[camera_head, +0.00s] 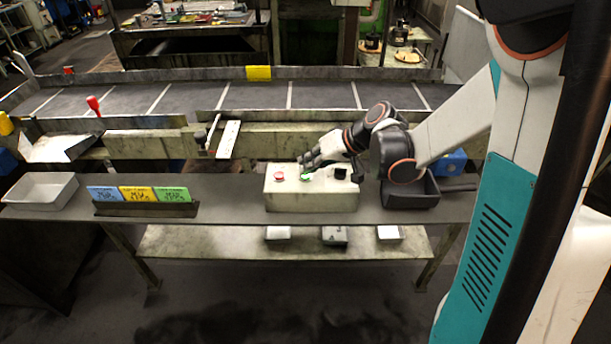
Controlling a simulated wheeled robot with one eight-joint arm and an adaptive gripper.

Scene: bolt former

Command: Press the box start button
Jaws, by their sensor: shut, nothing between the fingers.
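The control box (310,197) is a worn cream-coloured box on the grey bench. A red button (279,177) sits on the left of its top. A green button (305,177) sits near the middle, just under my fingertips, and a dark knob or switch (341,174) sits on the right. My gripper (306,168) is shut and empty. It reaches in from the right, with its fingertips at or just above the green button and partly covering it. I cannot tell whether they touch it.
A dark bin (409,192) stands right of the box, under my arm. Blue, yellow and green cards (138,194) stand in a holder to the left, beside a pale tray (41,191). A conveyor (190,98) runs behind. Bare bench (230,208) lies between cards and box.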

